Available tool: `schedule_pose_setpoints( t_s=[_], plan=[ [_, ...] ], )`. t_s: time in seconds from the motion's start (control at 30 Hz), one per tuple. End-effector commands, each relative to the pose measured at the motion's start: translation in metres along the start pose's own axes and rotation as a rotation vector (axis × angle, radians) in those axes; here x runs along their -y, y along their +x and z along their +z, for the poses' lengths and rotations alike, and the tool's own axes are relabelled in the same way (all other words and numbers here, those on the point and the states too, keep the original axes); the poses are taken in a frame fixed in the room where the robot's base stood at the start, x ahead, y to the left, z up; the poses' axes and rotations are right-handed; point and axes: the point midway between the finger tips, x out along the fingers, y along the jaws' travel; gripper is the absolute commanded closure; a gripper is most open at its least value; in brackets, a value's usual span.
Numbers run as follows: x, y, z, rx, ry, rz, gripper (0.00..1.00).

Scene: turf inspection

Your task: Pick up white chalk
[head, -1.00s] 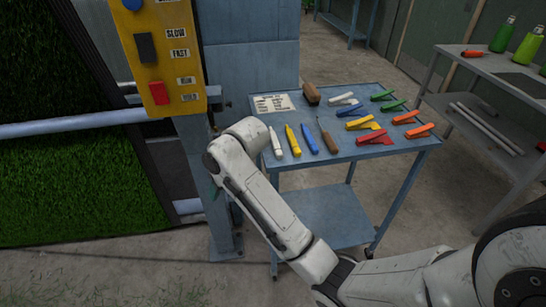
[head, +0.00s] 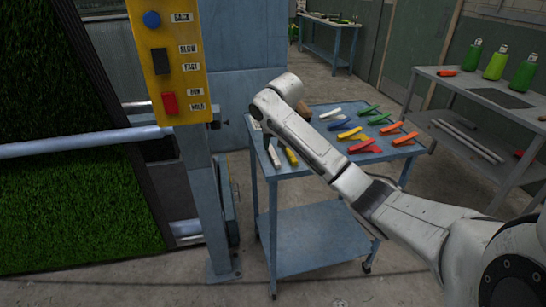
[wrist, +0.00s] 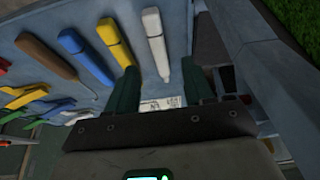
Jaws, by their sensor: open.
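The white chalk (head: 274,156) lies at the left front of the blue cart top, left of a yellow stick (head: 291,156). The chalk is apart from the fingers in the picture; the height gap is hard to judge. In the head view my arm hides the gripper.
The blue cart (head: 320,240) also holds a blue stick (wrist: 73,43), a brown-handled tool (wrist: 45,55) and several coloured clips (wrist: 50,105). A printed card (wrist: 160,103) lies beneath the fingers. A yellow control panel (head: 168,65) on a post stands close left of the cart.

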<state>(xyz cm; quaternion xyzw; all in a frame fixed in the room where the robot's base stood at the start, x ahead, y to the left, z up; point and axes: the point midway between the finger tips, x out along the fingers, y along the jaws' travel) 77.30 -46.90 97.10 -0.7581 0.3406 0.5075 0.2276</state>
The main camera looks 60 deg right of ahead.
Motion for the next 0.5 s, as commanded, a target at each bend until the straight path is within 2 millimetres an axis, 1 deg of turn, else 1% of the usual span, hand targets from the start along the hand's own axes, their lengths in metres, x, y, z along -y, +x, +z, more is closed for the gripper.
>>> schedule_pose_setpoints(
  t_s=[0.23, 0.4, 0.5],
  plan=[
    [-0.002, 0.018, 0.0, 0.0, 0.002, 0.002, 0.48],
    [-0.003, 0.043, 0.002, 0.001, 0.0, 0.003, 0.48],
    [-0.002, 0.054, 0.002, 0.0, 0.0, 0.002, 0.48]
  ],
)
